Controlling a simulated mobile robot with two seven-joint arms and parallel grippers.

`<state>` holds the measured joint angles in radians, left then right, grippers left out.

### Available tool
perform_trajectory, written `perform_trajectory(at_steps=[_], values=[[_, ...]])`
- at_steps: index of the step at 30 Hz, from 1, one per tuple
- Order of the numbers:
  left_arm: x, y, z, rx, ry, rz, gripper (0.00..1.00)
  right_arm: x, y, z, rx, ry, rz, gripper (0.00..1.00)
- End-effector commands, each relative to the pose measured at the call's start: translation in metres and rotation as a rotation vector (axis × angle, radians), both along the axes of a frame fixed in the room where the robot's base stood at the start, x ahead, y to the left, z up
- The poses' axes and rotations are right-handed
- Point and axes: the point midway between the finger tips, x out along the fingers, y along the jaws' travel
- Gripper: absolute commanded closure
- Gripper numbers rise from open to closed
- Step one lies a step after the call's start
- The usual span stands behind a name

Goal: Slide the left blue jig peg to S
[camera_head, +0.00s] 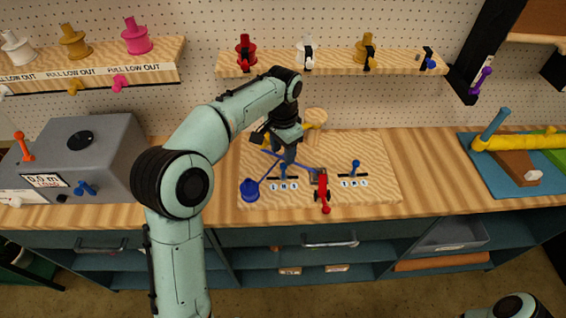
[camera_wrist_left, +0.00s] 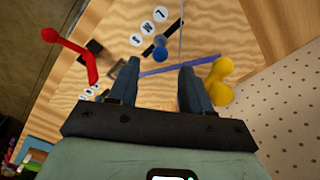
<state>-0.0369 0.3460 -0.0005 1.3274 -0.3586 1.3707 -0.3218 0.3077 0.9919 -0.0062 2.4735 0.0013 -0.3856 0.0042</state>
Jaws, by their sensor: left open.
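The left blue jig peg (camera_head: 283,171) stands in its dark slot on the wooden jig board (camera_head: 376,187), close to the middle one of the three letter discs. It also shows in the left wrist view (camera_wrist_left: 160,48), beyond the fingertips and between their lines. The S disc (camera_wrist_left: 135,40) is at one end of the row. My left gripper (camera_head: 288,155) is above and just behind the peg, pointing down. My right gripper is out of view.
A second blue peg (camera_head: 355,168) stands to the right. A red lever (camera_head: 323,191) lies between the two slots. A blue spool (camera_head: 249,190) stands at the left, with blue ribbon (camera_wrist_left: 178,66) stretched near the peg. A yellow piece (camera_wrist_left: 221,82) is close to the gripper.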

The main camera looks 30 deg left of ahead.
Motion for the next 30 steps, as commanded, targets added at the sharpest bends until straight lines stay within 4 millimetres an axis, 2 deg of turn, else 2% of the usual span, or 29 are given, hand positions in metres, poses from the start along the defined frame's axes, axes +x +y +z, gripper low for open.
perform_trajectory(at_steps=[1,3,9,20,23,24,25,30], values=[[-0.001,0.000,-0.013,0.000,0.005,0.000,0.51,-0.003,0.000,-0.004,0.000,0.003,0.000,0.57],[-0.001,0.001,-0.024,0.001,0.004,0.001,0.51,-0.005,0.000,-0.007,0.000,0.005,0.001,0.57],[0.000,0.000,-0.044,0.000,0.001,0.002,0.51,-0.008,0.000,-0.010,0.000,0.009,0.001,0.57],[0.000,0.000,-0.048,0.001,-0.001,0.002,0.51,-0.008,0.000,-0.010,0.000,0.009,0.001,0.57],[0.000,0.000,-0.048,0.001,-0.001,0.001,0.81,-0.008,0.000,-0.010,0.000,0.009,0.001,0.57],[0.000,0.000,-0.048,0.001,-0.001,0.001,0.94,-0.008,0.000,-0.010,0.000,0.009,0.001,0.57],[0.000,0.000,-0.048,0.001,-0.001,0.001,1.00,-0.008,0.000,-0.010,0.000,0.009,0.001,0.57],[0.001,0.000,-0.047,0.001,-0.001,0.001,1.00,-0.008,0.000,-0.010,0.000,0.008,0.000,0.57]])
